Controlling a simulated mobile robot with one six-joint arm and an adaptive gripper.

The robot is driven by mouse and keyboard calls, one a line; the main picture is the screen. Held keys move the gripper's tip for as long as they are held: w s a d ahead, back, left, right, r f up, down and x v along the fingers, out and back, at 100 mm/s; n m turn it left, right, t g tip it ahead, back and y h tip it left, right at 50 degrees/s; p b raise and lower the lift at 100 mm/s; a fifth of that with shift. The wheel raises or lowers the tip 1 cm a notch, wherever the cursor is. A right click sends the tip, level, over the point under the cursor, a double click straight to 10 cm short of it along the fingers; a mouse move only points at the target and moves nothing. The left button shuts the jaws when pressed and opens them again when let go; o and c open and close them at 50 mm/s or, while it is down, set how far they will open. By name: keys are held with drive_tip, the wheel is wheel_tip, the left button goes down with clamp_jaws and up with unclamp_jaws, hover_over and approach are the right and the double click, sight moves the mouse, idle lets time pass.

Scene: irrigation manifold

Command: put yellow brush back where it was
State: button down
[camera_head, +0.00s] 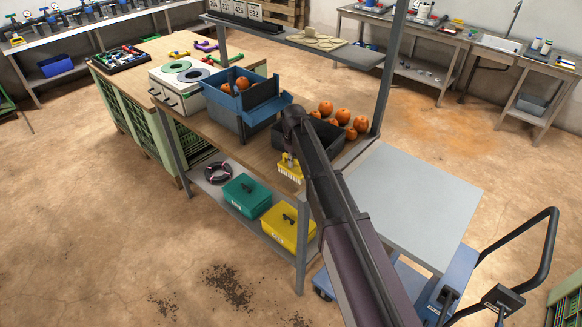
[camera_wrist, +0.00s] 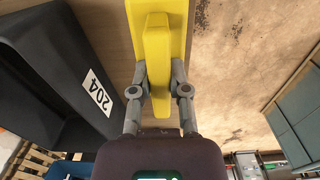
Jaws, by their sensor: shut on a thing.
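The yellow brush (camera_head: 290,172) hangs from my gripper over the front edge of the wooden bench in the head view, bristles pointing down. In the wrist view, the brush (camera_wrist: 160,22) fills the space between the two grey fingers of my gripper (camera_wrist: 160,82), which are shut on its handle. My arm hides part of the area behind the brush in the head view.
A dark bin (camera_wrist: 50,75) labelled 204 is close beside the brush in the wrist view. The bench (camera_head: 240,132) holds a blue crate (camera_head: 256,103) with orange produce. Green (camera_head: 246,195) and yellow (camera_head: 286,226) boxes stand on the shelf below. A grey cart (camera_head: 420,200) stands at right.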

idle(0.3)
drive_tip(key=shift+w+a+f, duration=0.2)
drive_tip(key=shift+w+a, duration=0.25)
drive_tip(key=shift+w, duration=0.25)
drive_tip(key=shift+s+f+b, duration=0.1)
drive_tip(key=shift+f+b, duration=1.55)
drive_tip(key=shift+b, duration=0.15)
drive_tip(key=shift+d+f, duration=0.1)
drive_tip(key=c, duration=0.6)
unclamp_jaws()
wheel_tip(320, 180, up, 12)
drive_tip(key=p, duration=1.2)
